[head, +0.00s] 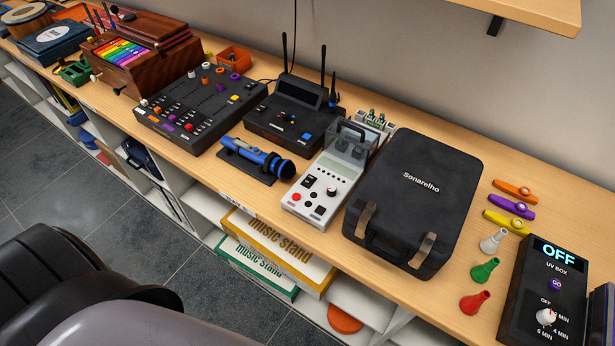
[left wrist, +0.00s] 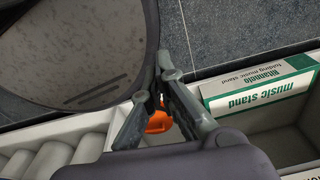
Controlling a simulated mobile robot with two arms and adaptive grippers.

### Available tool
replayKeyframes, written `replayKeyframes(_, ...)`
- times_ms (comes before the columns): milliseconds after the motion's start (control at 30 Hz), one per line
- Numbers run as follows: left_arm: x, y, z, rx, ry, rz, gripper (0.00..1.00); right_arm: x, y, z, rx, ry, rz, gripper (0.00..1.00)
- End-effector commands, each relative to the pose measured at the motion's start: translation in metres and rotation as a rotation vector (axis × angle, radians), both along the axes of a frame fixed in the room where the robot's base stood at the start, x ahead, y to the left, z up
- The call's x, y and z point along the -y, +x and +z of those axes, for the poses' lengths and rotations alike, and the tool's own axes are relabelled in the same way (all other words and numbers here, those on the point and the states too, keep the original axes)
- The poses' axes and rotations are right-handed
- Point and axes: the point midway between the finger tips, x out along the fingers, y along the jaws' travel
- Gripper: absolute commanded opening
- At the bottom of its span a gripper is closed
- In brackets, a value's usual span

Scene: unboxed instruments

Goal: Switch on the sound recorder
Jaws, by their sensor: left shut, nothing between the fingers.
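My left gripper (left wrist: 156,84) shows in the left wrist view, shut and empty. It is over the lower shelving, with the floor beyond, and the recorder is not in that view. My right gripper is in neither view.
A black Sonarelho case (head: 420,190) stands right of the recorder. A blue microphone (head: 256,156) on a stand and a black antenna receiver (head: 292,110) are left of it. A black UV box (head: 545,290) reads OFF. Music stand boxes (head: 275,250) fill a lower shelf.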

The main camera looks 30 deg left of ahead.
Motion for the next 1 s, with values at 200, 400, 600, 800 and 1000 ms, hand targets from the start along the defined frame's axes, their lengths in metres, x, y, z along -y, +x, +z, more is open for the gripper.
replayKeyframes(200, 0.001, 0.056, 0.033, 0.078, -0.006, 0.021, 0.0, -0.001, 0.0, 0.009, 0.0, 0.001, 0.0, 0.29)
replayKeyframes(400, 0.002, 0.12, 0.089, 0.171, -0.013, 0.044, 0.0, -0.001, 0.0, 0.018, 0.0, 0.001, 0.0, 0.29)
replayKeyframes(600, 0.001, 0.175, 0.158, 0.265, -0.021, 0.064, 0.0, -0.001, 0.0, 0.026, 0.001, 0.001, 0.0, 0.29)
replayKeyframes(800, 0.001, 0.217, 0.24, 0.357, -0.029, 0.078, 0.0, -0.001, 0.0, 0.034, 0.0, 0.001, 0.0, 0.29)
replayKeyframes(1000, 0.003, 0.245, 0.331, 0.451, -0.041, 0.085, 0.0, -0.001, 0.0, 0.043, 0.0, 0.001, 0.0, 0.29)
